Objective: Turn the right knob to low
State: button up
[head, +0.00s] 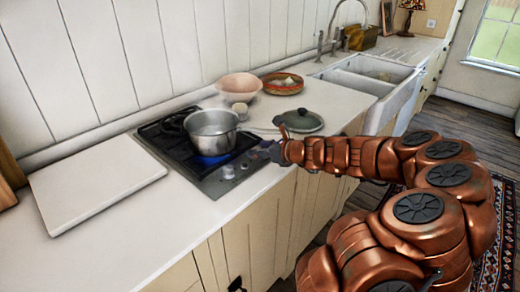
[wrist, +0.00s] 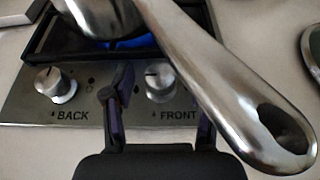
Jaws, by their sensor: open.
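The right knob (wrist: 160,84), a silver dial labelled FRONT, sits on the steel hob panel (wrist: 85,108). A small dark mark shows on its upper left; its exact setting is hard to read. My gripper (wrist: 163,103) is open, with one dark finger left of this knob and the other lower right, partly hidden by the pot's handle. I cannot tell whether either finger touches the knob. The left knob (wrist: 56,85) is labelled BACK. In the head view my gripper (head: 270,150) is at the hob's front right edge.
A steel pot (head: 211,130) stands on the hob over a blue flame (head: 208,160). Its long handle (wrist: 225,80) crosses close over the right knob's right side. A green lid (head: 300,121), a pink bowl (head: 239,85) and a white board (head: 95,183) lie on the counter.

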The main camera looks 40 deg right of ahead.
grip_shut()
dwell(0.3)
